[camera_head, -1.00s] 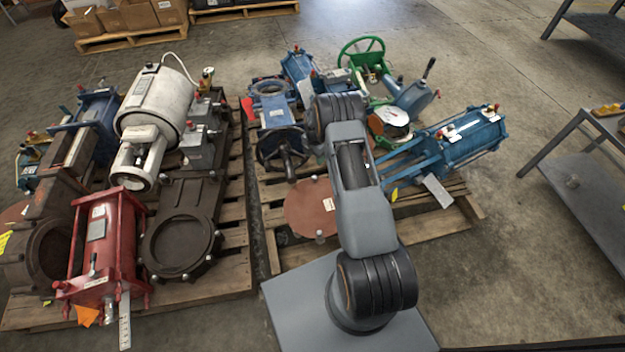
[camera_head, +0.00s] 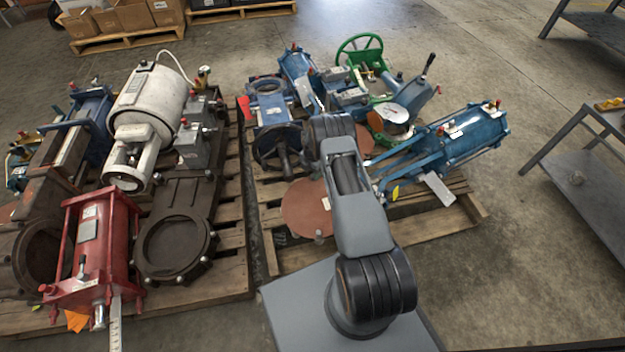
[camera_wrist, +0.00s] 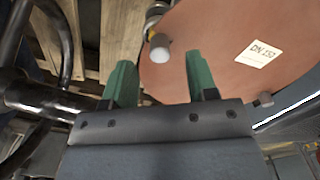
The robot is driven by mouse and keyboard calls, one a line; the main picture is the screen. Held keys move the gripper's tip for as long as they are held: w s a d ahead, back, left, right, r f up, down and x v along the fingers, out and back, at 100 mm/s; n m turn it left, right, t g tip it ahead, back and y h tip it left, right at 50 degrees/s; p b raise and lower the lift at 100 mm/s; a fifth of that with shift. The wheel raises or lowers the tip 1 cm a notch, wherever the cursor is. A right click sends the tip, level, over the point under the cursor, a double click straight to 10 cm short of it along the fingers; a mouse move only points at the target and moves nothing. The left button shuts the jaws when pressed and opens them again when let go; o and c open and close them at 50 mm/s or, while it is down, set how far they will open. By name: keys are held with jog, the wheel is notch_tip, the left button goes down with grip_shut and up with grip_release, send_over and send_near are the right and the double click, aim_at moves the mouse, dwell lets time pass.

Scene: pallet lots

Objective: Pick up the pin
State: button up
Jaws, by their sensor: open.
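In the wrist view, a short pin-like stud (camera_wrist: 160,50) with a rounded grey-white end stands at the edge of a reddish-brown disc (camera_wrist: 205,40). I cannot tell for sure that it is the pin. My gripper (camera_wrist: 160,76) has two green fingers spread apart, with nothing between them touching. The stud shows in the gap between the fingers, just beyond the tips. In the head view, the disc (camera_head: 304,210) lies on the right pallet; my arm hides my gripper there.
A dark handwheel (camera_wrist: 40,100) is close on the left in the wrist view. The right pallet (camera_head: 440,222) also holds blue valves, a blue cylinder (camera_head: 474,136) and a green handwheel (camera_head: 359,50). The left pallet (camera_head: 231,238) is crowded. A grey shelf (camera_head: 600,195) stands at right.

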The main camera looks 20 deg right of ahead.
notch_tip(320, 180, down, 3)
jog(key=shift+r, duration=0.15)
jog(key=shift+r, duration=0.1)
grip_shut()
jog(key=shift+r, duration=0.1)
dwell(0.3)
